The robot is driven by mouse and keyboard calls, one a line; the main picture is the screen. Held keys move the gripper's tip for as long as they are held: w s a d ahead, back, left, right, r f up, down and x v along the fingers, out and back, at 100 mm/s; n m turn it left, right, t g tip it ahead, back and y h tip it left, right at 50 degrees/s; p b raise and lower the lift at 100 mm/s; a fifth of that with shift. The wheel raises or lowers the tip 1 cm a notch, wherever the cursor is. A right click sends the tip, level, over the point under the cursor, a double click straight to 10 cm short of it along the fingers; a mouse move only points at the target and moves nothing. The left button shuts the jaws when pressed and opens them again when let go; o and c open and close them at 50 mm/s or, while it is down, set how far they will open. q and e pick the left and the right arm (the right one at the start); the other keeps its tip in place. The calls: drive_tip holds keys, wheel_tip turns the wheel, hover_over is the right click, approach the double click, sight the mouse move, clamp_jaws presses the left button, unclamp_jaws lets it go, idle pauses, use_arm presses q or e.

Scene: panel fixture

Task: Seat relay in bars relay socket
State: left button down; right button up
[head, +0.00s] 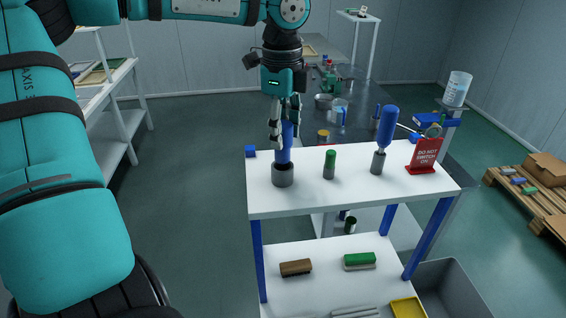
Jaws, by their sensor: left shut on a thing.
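My left gripper (284,132) points down over the white cart top and is shut on a blue-handled tool (284,157). The tool is upright, with its lower end at a dark grey round holder (283,176) on the cart top. I cannot tell whether it rests in the holder or hangs just above it. The fingers cover part of the handle. I cannot pick out a relay or a relay socket in this view. My right gripper is not in view.
A grey bin (455,285) stands at right. Floor at left is clear.

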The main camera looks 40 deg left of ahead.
use_arm(q)
drive_tip(key=shift+r+p, duration=1.25)
drive_tip(key=shift+r, duration=1.25)
